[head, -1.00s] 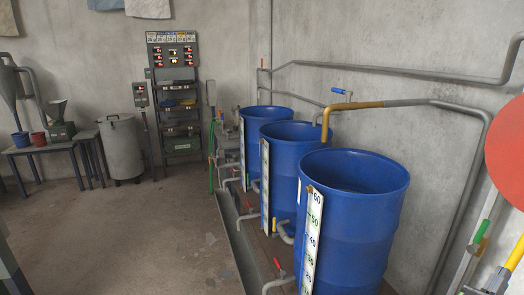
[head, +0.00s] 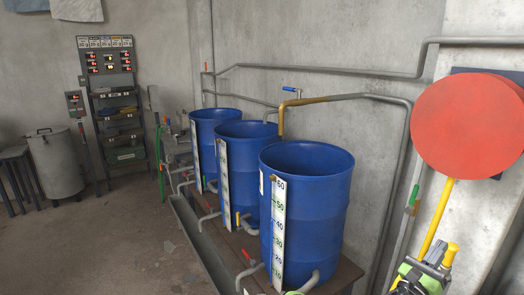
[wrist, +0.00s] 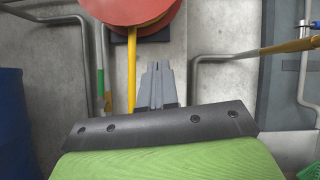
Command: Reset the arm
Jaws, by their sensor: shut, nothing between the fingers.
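My gripper (wrist: 155,72) shows in the middle of the wrist view, with its grey fingers together and nothing between them. Behind it is the dark plate and green housing of my own arm. In the head view, my gripper (head: 434,254) is at the lower right edge, partly cut off by the frame.
Blue barrels (head: 305,195) stand in a row along the wall, left of my gripper. A grey pipe (head: 320,70) runs above them. A control rack (head: 110,90) and a grey metal bin (head: 55,165) stand farther back. The floor (head: 100,250) at left is clear.

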